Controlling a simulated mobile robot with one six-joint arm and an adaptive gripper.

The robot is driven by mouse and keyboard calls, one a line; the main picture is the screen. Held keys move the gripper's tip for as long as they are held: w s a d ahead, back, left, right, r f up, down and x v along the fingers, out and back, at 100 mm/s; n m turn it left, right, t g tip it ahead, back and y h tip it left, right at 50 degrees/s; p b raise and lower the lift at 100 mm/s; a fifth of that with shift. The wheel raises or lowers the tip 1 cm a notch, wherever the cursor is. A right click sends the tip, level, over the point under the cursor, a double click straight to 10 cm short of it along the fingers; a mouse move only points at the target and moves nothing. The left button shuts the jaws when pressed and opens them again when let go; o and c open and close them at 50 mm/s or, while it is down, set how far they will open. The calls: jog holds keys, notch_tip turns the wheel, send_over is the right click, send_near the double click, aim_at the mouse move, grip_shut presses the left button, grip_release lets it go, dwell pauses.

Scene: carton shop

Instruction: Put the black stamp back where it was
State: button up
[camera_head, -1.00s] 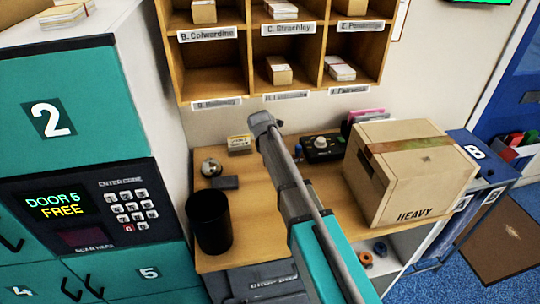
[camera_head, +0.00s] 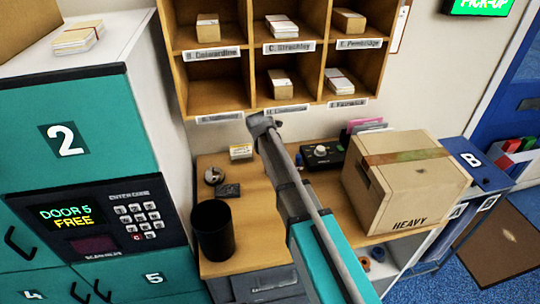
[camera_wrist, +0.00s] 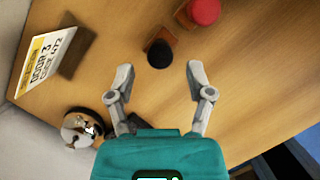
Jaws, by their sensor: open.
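The black stamp (camera_wrist: 160,54) shows in the wrist view as a round dark knob above a brown base, on the wooden desk. It stands just beyond and between my fingertips, apart from them. A red stamp (camera_wrist: 203,12) stands beyond it to the right, cut by the top edge. My gripper (camera_wrist: 158,76) is open and empty, with its two fingers spread. In the head view my gripper (camera_head: 263,124) is seen from behind at the end of my arm, over the desk (camera_head: 244,236). Neither stamp can be made out there.
A code card (camera_head: 240,151), a round metal object (camera_head: 214,176), a dark flat block (camera_head: 229,190) and a black cup (camera_head: 212,230) stand on the desk's left part. A heavy carton (camera_head: 405,190) fills the right. Pigeonholes (camera_head: 270,55) hang above; lockers (camera_head: 70,150) stand left.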

jog(key=s+a, duration=0.2)
jog(key=s, duration=0.1)
jog(key=s+a, duration=0.2)
jog(key=s, duration=0.2)
jog(key=s+a, duration=0.2)
jog(key=s, duration=0.1)
jog(key=shift+s, duration=0.25)
jog(key=shift+d, duration=0.15)
dwell(0.4)
